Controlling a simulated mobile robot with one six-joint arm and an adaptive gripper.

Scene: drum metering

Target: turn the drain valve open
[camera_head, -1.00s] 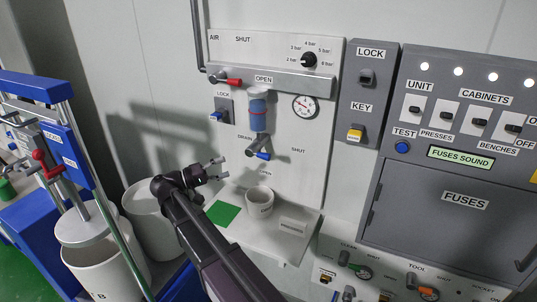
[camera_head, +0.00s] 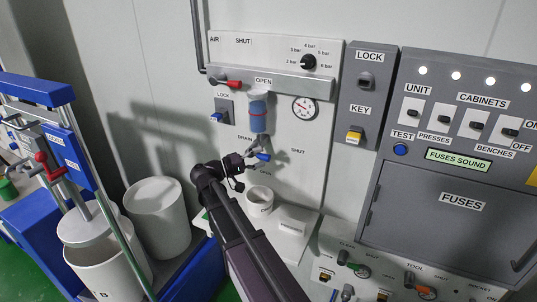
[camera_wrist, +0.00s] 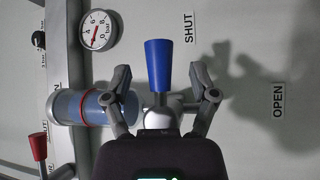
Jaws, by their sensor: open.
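The drain valve's blue lever (camera_head: 262,157) juts out below the blue filter bowl (camera_head: 258,115), on the pale air panel. In the wrist view the lever (camera_wrist: 159,62) points up the picture, toward the side of the SHUT label (camera_wrist: 188,27); the OPEN label (camera_wrist: 278,100) is off to the right. My gripper (camera_head: 250,161) is at the valve. In the wrist view my gripper (camera_wrist: 160,80) is open, with one finger on each side of the lever and a visible gap on both sides. The lever's base is partly hidden by my gripper body.
A white cup (camera_head: 260,202) stands on the ledge below, near a pale block (camera_head: 295,219). A pressure gauge (camera_head: 305,108) and a red-handled valve (camera_head: 229,84) are nearby on the panel. A white bin (camera_head: 157,212) stands at left.

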